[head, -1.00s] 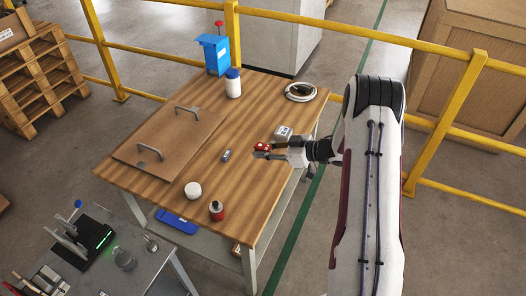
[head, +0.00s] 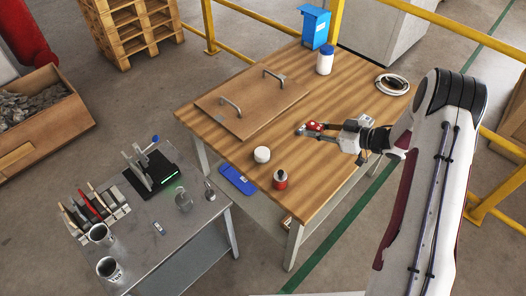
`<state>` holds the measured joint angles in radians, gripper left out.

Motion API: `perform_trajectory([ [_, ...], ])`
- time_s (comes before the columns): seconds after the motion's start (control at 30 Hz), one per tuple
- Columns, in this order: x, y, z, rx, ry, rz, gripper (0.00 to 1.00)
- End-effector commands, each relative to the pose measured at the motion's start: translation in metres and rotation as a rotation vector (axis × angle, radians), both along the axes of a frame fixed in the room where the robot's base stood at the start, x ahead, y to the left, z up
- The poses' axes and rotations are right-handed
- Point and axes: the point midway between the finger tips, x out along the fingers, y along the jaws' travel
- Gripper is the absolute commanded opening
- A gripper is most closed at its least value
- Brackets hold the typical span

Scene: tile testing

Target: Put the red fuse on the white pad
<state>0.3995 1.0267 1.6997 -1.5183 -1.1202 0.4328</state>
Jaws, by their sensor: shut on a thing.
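My gripper (head: 309,131) is over the wooden table, shut on the small red fuse (head: 315,126), which has pale marks. The fingers partly hide the fuse. Its height above the table is hard to judge. A low, round white thing (head: 262,154) sits on the table to the left of my gripper and nearer the front edge. I cannot tell whether it is the white pad, and I make out no other clear white pad.
A red-and-dark bottle (head: 280,179) stands near the wooden table's (head: 325,195) front edge. A handled board (head: 250,105), a white jar (head: 325,61) and a coiled cable (head: 392,84) are behind. A metal bench (head: 190,240) holds cups, a rack and a green-lit device.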

Motion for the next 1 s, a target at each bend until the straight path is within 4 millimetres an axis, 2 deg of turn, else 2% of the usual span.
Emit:
perform_trajectory([
  [0.03, 0.001, 0.017, 0.003, -0.001, -0.004, 0.028, 0.00],
  [0.2, 0.001, 0.067, 0.010, -0.004, -0.009, 0.104, 0.00],
  [0.5, -0.007, 0.145, 0.021, -0.004, -0.012, 0.219, 0.00],
  [0.7, -0.011, 0.170, 0.026, -0.001, -0.003, 0.251, 0.00],
  [1.0, -0.010, 0.169, 0.025, 0.005, 0.016, 0.239, 0.00],
])
